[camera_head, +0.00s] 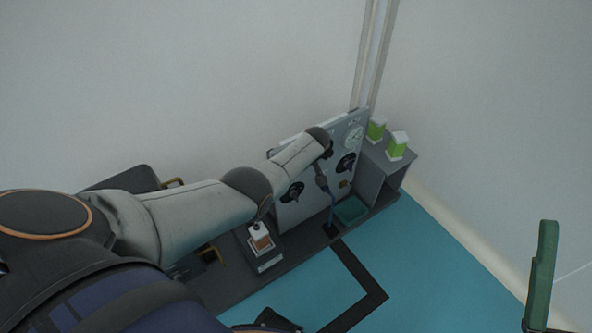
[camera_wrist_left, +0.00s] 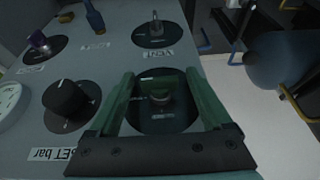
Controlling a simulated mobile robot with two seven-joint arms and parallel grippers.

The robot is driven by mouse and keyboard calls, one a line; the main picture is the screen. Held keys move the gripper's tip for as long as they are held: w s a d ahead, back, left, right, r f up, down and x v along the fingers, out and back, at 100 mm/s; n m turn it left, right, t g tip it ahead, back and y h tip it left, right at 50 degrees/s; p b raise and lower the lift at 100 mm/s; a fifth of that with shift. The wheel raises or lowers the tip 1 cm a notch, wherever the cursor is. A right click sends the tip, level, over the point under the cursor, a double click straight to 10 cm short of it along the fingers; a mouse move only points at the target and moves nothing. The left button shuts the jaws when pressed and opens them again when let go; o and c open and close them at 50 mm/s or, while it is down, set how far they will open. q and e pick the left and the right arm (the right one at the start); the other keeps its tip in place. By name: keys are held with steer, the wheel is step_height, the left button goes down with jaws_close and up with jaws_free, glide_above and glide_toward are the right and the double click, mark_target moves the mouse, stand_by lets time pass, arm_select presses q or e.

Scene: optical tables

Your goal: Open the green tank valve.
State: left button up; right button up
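The green tank valve (camera_wrist_left: 157,88) is a dark green handle on a black round dial, set in a grey panel. In the left wrist view it sits between the two green fingers of my left gripper (camera_wrist_left: 160,76). The fingers are apart, one on each side of the handle, with visible gaps. Whether the tips reach down to handle depth is hard to tell. In the head view my left arm reaches to the panel (camera_head: 356,122) and hides this valve. A green finger of my right gripper (camera_head: 544,270) stands upright at the far right, away from the panel.
Near the valve are a VENT valve (camera_wrist_left: 155,32), a black SET bar knob (camera_wrist_left: 68,98), a purple knob (camera_wrist_left: 40,41), a blue bottle-shaped part (camera_wrist_left: 94,16) and a gauge (camera_wrist_left: 8,98). Green-and-white boxes (camera_head: 398,146) stand right of the panel. A teal tray (camera_head: 351,210) lies below.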

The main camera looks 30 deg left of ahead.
arm_select(q)
steer(key=shift+d+r+p, duration=0.2)
steer(key=shift+r+p, duration=0.3)
steer(key=shift+p, duration=0.05)
steer(key=shift+p+v, duration=1.05)
steer(key=shift+v, duration=0.1)
arm_select(e)
steer(key=w+d+f+m+g+h+p, duration=0.1)
steer(key=w+f+m+g+h, duration=0.1)
steer(key=w+f+m+h, duration=0.4)
steer(key=w+d+f+m+g+h+p, duration=0.15)
steer(key=f+h, duration=0.25)
steer(key=f, duration=0.5)
arm_select(q)
steer(key=p+v, duration=0.3)
steer(key=v, duration=0.6)
arm_select(e)
steer(key=s+f+m+g+h, duration=0.1)
steer(key=s+f+g, duration=0.3)
steer(key=f, duration=0.4)
steer(key=s+f+m+g+h, duration=0.1)
steer(key=s+f+g, duration=0.2)
steer(key=f, duration=0.6)
steer(key=shift+s+a+f+g, duration=0.25)
steer(key=shift+s+f+g, duration=0.1)
steer(key=shift+g, duration=0.6)
arm_select(q)
steer(key=shift+s, duration=0.1)
arm_select(e)
steer(key=shift+r, duration=0.1)
